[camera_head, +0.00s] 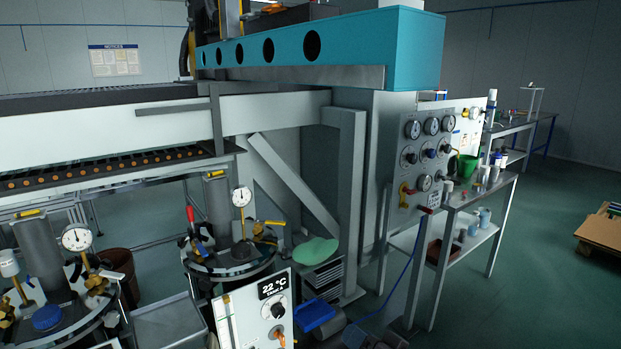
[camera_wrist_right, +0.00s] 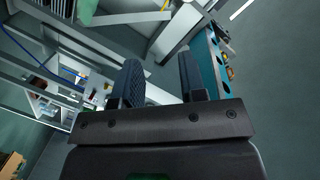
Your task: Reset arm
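My right gripper (camera_wrist_right: 160,64) shows in the right wrist view. Its two dark ribbed fingers stand apart with nothing between them. The gripper looks open and touches nothing that I can see. I cannot make out either gripper in the head view, and my left gripper is in neither view. A panel with a "22 °C" display (camera_head: 272,288) and an orange-handled valve stands at the bottom middle of the head view. A grey gauge panel (camera_head: 425,165) with several dials, a red knob and a yellow fitting is mounted on the machine at right.
A large machine with a teal beam (camera_head: 330,45) fills the middle. Vessels with gauges (camera_head: 240,255) stand at lower left. A metal side table (camera_head: 470,195) holds a green cup and small containers. A pallet (camera_head: 603,229) lies at far right, with open floor (camera_head: 530,285) before it.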

